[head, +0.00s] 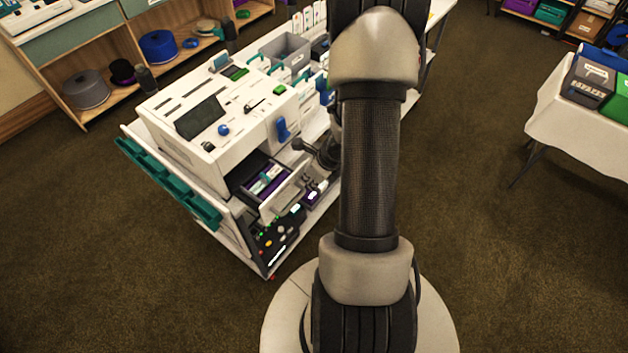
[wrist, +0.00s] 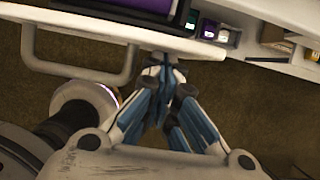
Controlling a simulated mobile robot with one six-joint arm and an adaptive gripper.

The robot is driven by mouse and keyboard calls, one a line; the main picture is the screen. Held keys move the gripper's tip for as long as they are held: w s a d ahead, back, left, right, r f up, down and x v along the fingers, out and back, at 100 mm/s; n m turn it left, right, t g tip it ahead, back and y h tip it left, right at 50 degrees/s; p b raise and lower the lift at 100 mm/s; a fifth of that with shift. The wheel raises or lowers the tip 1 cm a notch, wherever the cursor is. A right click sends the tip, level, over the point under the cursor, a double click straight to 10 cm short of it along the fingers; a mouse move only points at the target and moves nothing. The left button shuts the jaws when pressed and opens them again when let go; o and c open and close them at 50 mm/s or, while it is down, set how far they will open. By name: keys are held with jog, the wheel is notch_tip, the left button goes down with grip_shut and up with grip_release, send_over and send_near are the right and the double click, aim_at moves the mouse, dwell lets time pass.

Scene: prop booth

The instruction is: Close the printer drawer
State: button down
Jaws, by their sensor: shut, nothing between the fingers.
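The white printer (head: 205,125) stands on a white cart in the head view. Its drawer (head: 282,197) is pulled out, with a purple-lined inside holding small items. In the wrist view the drawer's white front panel (wrist: 195,46) crosses the top, with a bar handle (wrist: 128,66) on it. My gripper (wrist: 163,62) is shut and empty, its blue fingers together. The fingertips are at the drawer's front panel, to the right of the handle; I cannot tell whether they touch. In the head view my arm hides the fingers.
A dark panel with coloured buttons (head: 275,240) sits below the drawer on the cart. Teal trays (head: 170,180) hang along the cart's left side. A grey bin (head: 286,50) stands behind the printer. A white-clothed table (head: 560,125) is at right. Open carpet lies between.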

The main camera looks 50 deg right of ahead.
aim_at(271, 160)
jog(key=w+p, duration=0.2)
jog(key=w, duration=0.2)
jog(key=w+p, duration=0.2)
jog(key=w, duration=0.3)
jog(key=w+a+p, duration=0.1)
jog(key=w+p, duration=0.1)
jog(key=w, duration=0.3)
jog(key=shift+w+a+p, duration=0.1)
jog(key=shift+p, duration=0.3)
